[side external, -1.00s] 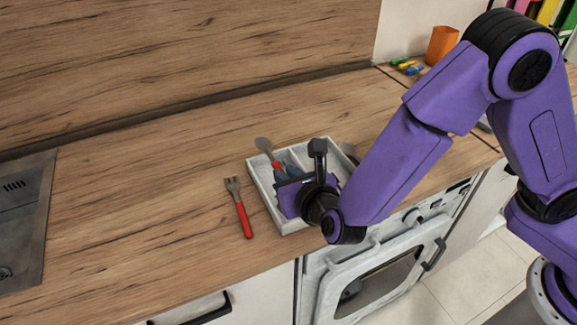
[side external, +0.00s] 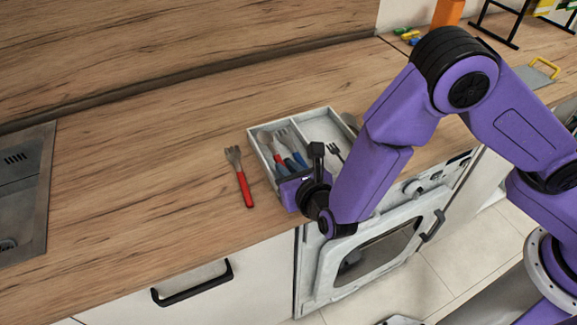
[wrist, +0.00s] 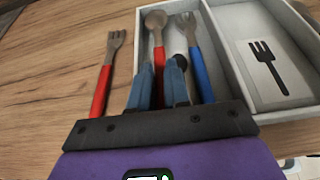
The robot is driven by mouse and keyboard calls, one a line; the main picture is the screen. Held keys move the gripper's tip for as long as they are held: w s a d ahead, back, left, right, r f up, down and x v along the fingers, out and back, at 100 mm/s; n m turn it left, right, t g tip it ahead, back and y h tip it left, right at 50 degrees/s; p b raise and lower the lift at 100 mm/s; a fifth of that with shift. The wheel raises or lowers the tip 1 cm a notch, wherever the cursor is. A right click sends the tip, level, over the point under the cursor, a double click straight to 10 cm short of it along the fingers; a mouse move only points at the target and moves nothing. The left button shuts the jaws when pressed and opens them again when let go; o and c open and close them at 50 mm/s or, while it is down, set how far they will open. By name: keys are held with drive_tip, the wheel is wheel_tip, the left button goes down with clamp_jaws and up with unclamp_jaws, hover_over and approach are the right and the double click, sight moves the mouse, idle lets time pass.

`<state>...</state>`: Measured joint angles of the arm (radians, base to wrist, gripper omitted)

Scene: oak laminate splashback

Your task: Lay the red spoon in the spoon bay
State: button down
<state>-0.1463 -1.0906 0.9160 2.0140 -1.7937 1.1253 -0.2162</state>
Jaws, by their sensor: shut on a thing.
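The red spoon (side external: 277,158) has a grey bowl and a red handle. My gripper (wrist: 162,82) is shut on its handle, low over the front of the white tray (side external: 328,110). In the wrist view the spoon (wrist: 157,24) points away from me, inside the tray's left bay. I cannot tell whether it touches the floor. A blue-handled fork (wrist: 192,38) lies just right of it in the same bay. The right bay (wrist: 288,88) shows a dark fork picture on its floor and no cutlery. My wrist hides part of the tray's front.
A red-handled fork (side external: 240,178) lies on the counter left of the tray. A grey piece (side external: 349,120) shows right of the tray, partly hidden by my arm. The sink (side external: 22,205) is far left.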

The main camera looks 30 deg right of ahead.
drive_tip(key=shift+f, duration=0.55)
idle(0.7)
drive_tip(key=c, duration=1)
unclamp_jaws()
drive_tip(key=v, duration=1.7)
drive_tip(key=shift+s, duration=0.2)
